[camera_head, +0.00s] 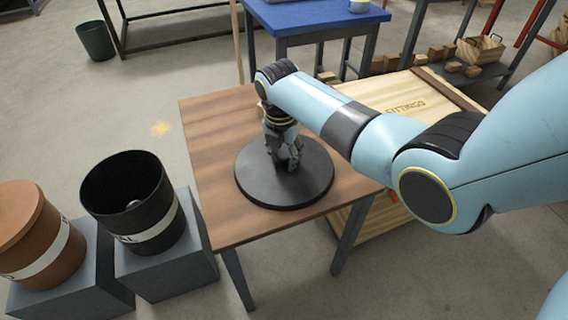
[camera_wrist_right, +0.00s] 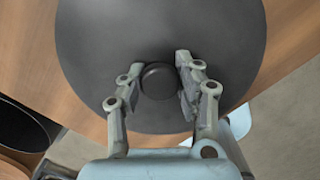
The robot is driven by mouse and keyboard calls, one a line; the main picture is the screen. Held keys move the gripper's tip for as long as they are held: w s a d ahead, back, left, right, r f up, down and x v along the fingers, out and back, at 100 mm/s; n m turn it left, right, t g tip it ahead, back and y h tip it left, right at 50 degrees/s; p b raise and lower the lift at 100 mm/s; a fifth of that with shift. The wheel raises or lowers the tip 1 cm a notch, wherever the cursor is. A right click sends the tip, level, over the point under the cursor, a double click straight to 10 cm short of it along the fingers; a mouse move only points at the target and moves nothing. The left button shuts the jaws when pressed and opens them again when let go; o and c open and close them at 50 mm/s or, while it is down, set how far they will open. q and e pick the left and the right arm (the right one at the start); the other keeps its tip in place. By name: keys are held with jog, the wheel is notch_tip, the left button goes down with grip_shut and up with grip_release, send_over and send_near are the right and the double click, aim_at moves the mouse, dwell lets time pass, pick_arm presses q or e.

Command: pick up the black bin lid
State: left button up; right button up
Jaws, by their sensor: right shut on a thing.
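The black bin lid (camera_head: 252,182) is a flat dark disc lying on the wooden table, with a short round knob (camera_wrist_right: 158,80) at its middle. It fills much of the right wrist view (camera_wrist_right: 100,30). My right gripper (camera_head: 289,162) reaches down over the lid's middle, and its fingers are shut on the knob, one on each side. The lid appears flat on the table top. The open black bin (camera_head: 164,208) with a pale band stands on a grey block left of the table. My left gripper is not in view.
A brown bin (camera_head: 35,235) with its lid on stands on a block at far left. The wooden table (camera_head: 205,125) is otherwise clear. A wooden crate (camera_head: 375,95) stands close behind and right of it. A blue table (camera_head: 310,18) is at the back.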

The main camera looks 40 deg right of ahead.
aim_at(281, 153)
grip_shut()
jog(key=shift+r, duration=0.45)
jog(key=r+p, duration=0.1)
jog(key=r, duration=0.1)
jog(key=a+r, duration=0.1)
jog(key=r, duration=0.1)
jog(key=shift+w+p, duration=0.15)
jog(key=shift+p, duration=0.25)
jog(key=w+a+r, duration=0.1)
jog(key=a+r, duration=0.2)
jog(key=a, duration=0.2)
jog(key=w+a+r+p, duration=0.1)
jog(key=a+r, duration=0.2)
jog(key=a, duration=0.2)
jog(key=shift+a, duration=0.3)
